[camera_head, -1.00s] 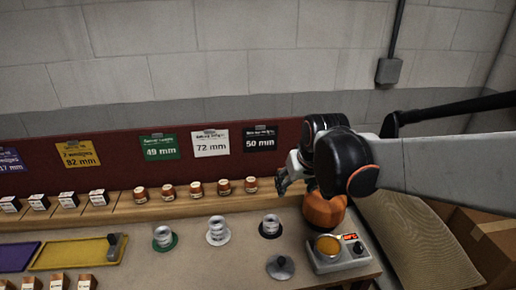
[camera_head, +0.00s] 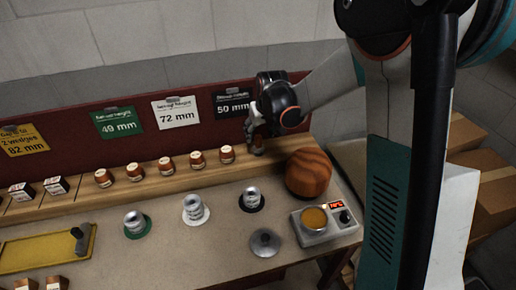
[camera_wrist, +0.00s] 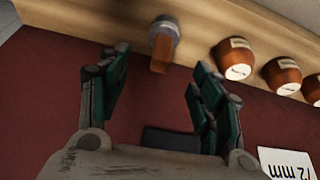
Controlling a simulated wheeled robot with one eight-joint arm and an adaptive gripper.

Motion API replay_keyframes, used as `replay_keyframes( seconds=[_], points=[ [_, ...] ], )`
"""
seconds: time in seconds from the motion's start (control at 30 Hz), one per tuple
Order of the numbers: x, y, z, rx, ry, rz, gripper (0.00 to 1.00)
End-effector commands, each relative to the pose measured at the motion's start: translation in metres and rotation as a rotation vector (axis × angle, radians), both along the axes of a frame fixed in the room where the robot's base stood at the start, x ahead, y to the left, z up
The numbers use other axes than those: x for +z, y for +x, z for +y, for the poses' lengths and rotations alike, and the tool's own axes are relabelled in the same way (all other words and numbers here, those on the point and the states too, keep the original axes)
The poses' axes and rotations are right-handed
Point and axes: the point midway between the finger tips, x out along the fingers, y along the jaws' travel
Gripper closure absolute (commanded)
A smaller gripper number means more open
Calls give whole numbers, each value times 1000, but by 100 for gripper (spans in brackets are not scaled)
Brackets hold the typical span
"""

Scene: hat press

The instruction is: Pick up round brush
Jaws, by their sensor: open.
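What looks like the round brush (camera_wrist: 163,44), with a grey round part and a brown wooden part, is on the wooden ledge in the wrist view. It lies just beyond my fingertips, roughly between their lines, and is not gripped. In the head view a small brown piece of it (camera_head: 258,150) shows below my gripper (camera_head: 256,135), at the right end of the jar row. In the wrist view my gripper (camera_wrist: 158,78) is open, its green-padded fingers apart with nothing between them.
Several brown jars (camera_head: 197,160) stand on the ledge left of the brush. A wooden hat block (camera_head: 308,174) stands to the right, with a small heater (camera_head: 326,222) in front. A red back board (camera_head: 185,140) rises behind. The table has several weights (camera_head: 193,208).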

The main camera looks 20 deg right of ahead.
Motion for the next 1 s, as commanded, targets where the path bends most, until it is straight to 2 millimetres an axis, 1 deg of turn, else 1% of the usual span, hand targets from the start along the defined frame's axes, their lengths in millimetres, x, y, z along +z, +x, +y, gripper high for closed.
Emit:
replay_keyframes(
  seconds=[0.03,0.1,0.2,0.37,0.43,0.7,0.8,0.97,1.0],
  points=[
    [-11,4,0,0,0,0,41],
    [-19,7,1,0,0,0,41],
    [-26,10,1,0,0,0,41],
    [-32,13,1,0,0,0,41],
    [-38,14,1,0,0,0,41],
    [-74,27,1,0,0,0,41],
    [-78,29,2,0,0,0,41],
    [-77,29,2,0,0,0,41],
    [-77,29,2,0,0,0,43]
  ],
)
